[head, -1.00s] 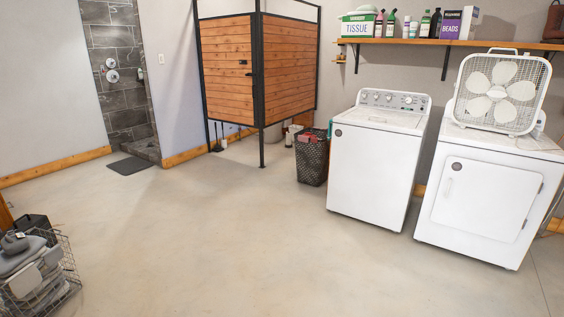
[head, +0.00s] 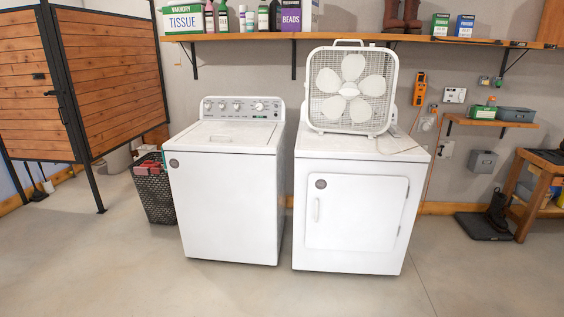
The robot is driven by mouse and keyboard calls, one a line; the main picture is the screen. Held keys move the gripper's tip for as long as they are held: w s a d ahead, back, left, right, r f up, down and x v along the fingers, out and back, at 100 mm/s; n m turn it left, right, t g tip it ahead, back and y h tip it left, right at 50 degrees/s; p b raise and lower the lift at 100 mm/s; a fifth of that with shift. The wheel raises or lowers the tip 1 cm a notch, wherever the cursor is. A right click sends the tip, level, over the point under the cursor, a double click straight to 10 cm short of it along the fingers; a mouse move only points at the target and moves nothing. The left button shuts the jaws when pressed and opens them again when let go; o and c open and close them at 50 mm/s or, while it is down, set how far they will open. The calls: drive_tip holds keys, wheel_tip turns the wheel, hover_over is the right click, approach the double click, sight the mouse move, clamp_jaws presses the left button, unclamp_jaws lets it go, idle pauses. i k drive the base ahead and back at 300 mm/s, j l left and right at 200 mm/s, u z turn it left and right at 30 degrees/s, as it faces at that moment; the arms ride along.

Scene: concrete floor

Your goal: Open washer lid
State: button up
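The white top-load washer (head: 224,205) stands against the back wall, left of the middle in the head view. Its lid (head: 227,133) lies flat and shut on top, in front of a grey control panel (head: 242,109) with several knobs. My gripper is not in view, so its state and its place relative to the washer do not show.
A white dryer (head: 350,245) with a box fan (head: 352,88) on it stands right of the washer. A dark basket (head: 153,190) stands close on the washer's left. A shelf (head: 340,37) runs above. The floor in front is clear.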

sight(237, 133)
drive_tip(key=i+l, duration=0.1)
drive_tip(key=i, duration=1.7)
